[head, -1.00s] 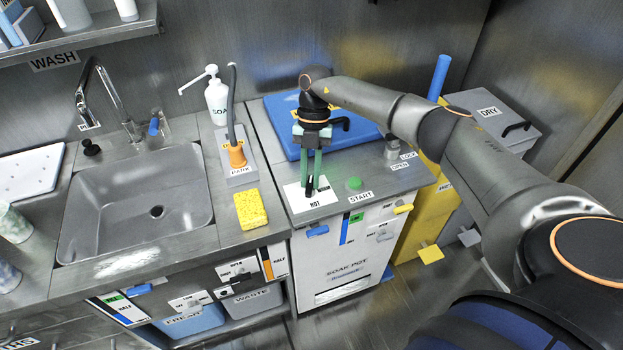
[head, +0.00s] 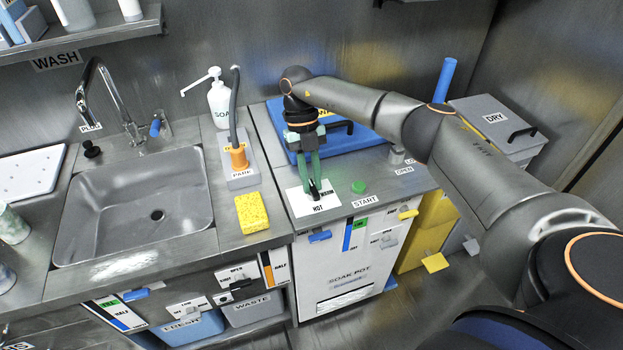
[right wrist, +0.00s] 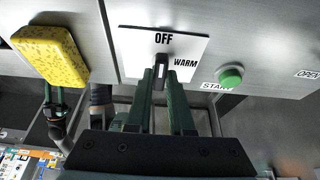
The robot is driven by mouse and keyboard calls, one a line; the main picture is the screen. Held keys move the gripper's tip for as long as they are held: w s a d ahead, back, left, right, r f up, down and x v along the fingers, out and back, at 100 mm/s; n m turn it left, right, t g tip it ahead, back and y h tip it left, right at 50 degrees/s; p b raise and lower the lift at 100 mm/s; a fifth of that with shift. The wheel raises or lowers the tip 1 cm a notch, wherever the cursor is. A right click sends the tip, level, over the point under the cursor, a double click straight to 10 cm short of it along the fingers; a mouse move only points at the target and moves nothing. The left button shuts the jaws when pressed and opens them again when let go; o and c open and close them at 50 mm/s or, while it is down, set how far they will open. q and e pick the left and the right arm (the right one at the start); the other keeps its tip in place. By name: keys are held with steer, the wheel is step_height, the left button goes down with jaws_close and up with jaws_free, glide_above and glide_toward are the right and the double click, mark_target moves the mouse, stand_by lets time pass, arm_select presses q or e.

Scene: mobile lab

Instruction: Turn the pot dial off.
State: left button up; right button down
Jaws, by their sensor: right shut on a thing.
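The pot dial is a small black knob (head: 315,192) on a white label plate (head: 300,205) at the front left of the soak pot's top. In the right wrist view the plate (right wrist: 135,42) reads OFF at the top and WARM at the right; HOT shows in the head view. My right gripper (head: 312,186) points down with its green fingers shut on the dial. In the right wrist view a slim black part of the dial (right wrist: 162,60) shows by the fingertips, pointing roughly towards OFF. The fingers hide the rest.
A green START button (head: 358,187) sits just right of the plate. A yellow sponge (head: 251,213) lies to the left, before the soap bottle (head: 219,105). A blue lid (head: 285,125) lies behind the gripper. The sink (head: 140,205) is further left.

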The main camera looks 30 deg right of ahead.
steer(key=c, duration=0.8)
jaws_free()
steer(key=v, duration=1.2)
steer(key=shift+w+r, duration=0.15)
steer(key=shift+r, duration=0.05)
